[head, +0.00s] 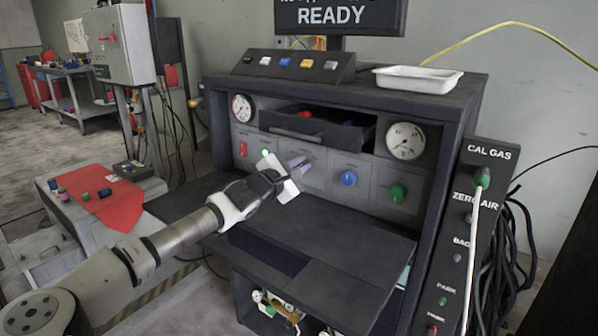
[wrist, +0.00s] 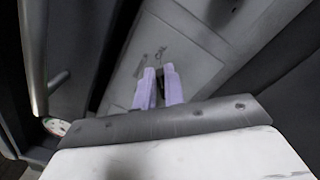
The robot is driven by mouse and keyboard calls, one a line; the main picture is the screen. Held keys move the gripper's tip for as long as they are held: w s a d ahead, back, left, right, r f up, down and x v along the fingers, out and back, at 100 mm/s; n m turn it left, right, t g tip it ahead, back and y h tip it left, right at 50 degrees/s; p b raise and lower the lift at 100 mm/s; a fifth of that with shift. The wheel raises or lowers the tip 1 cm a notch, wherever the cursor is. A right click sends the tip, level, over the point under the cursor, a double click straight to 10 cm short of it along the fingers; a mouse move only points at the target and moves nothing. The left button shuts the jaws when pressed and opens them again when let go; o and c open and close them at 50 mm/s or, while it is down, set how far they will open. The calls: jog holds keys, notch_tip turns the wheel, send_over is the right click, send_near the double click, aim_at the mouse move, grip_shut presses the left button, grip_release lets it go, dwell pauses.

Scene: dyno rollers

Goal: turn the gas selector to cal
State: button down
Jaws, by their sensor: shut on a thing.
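My gripper (head: 298,163) is at the front panel of the dark console, between a lit green lamp and a blue knob. Its pale purple fingers, also in the wrist view (wrist: 160,88), are shut on a small dark knob (wrist: 160,92), apparently the gas selector. The fingers hide most of this knob, so its pointer direction cannot be told. Marks on the panel beside it are too small to read.
The blue knob (head: 348,178) and a green knob (head: 397,193) sit to the right on the panel. An open drawer (head: 300,126) juts out above, between two dials. A dark shelf (head: 340,235) lies below. A CAL GAS post (head: 482,152) with a hose stands right.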

jog(key=shift+f+m, duration=0.15)
jog(key=shift+m, duration=0.35)
jog(key=c, duration=1.5)
grip_release()
jog(key=v, duration=1.3)
jog(key=shift+s+a, duration=0.2)
jog(key=shift+s, duration=0.2)
